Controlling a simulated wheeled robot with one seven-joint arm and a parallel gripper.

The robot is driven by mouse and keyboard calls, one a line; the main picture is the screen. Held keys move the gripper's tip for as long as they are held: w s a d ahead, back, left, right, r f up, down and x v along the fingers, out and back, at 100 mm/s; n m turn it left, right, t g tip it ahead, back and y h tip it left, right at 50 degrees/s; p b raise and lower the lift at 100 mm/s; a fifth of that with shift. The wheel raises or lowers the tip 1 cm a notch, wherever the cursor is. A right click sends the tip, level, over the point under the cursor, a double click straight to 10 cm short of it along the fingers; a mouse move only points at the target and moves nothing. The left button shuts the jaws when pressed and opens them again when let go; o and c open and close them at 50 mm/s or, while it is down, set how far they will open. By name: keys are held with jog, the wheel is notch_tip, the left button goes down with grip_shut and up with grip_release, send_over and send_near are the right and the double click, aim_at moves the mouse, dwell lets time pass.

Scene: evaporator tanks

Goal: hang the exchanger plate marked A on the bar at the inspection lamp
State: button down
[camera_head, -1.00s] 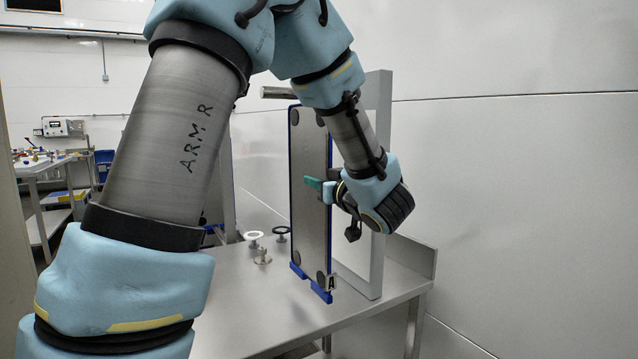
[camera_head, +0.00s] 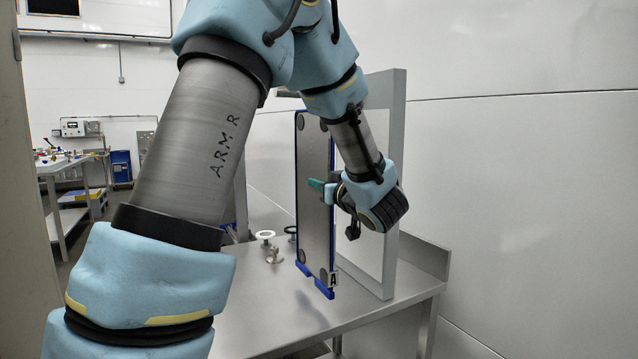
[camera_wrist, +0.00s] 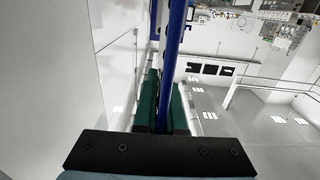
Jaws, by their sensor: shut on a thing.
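The exchanger plate (camera_head: 315,225) is a tall grey metal sheet with blue edging and round corner ports. A small tag marked A (camera_head: 333,278) is at its lower right corner. My gripper (camera_head: 322,187) is shut on the plate's right edge, about mid-height, and holds it upright above the steel table. In the wrist view the green fingers (camera_wrist: 163,105) are on either side of the blue-edged plate (camera_wrist: 174,50). A grey upright frame (camera_head: 391,190) stands behind the plate. A short bar end (camera_head: 287,94) shows at the plate's top left, mostly hidden by my arm. I cannot make out the lamp.
The steel table (camera_head: 285,320) has small fittings, including a white-topped one (camera_head: 265,236) and a dark ring (camera_head: 291,231), left of the plate. A plain wall (camera_head: 520,180) closes off the right. A workbench (camera_head: 65,170) stands at the far left.

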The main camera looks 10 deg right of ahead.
dwell(0.3)
jog(key=c, duration=0.9)
grip_release()
jog(key=shift+f, duration=0.1)
